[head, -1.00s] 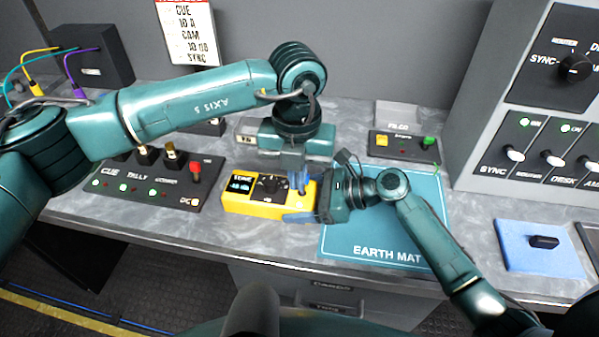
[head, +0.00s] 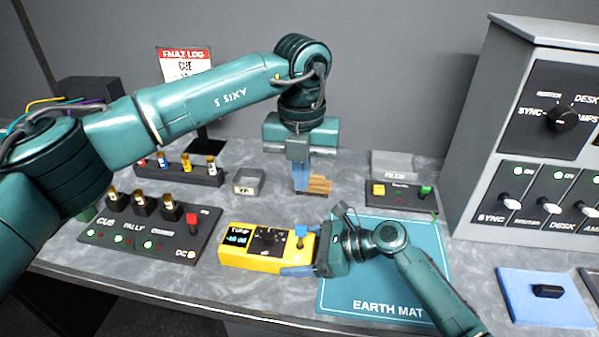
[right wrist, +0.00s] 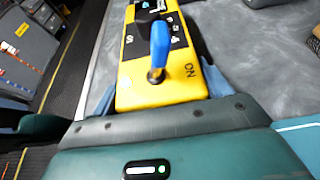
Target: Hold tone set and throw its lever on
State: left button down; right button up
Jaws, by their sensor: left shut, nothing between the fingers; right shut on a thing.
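The yellow tone set (head: 242,258) sits on the bench, with a small display, a black knob and a blue lever (head: 301,231) at its right end. My right gripper (head: 300,268) is shut on that right end, one blue finger showing along the near side. In the right wrist view the tone set (right wrist: 170,92) lies between both fingers. The lever (right wrist: 159,45) stands near the ON mark there; I cannot tell for sure which way it is thrown. My left gripper (head: 301,178) is shut and empty, behind the tone set and apart from the lever.
A brown block (head: 319,186) is beside my left fingertips. The CUE/TALLY panel (head: 145,238) stands left of the tone set. The earth mat (head: 350,292) lies right, under my right arm. A small panel with yellow and green switches (head: 403,197) is behind the mat.

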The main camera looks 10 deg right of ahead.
jog(key=o, duration=1.2)
jog(key=shift+d, duration=0.1)
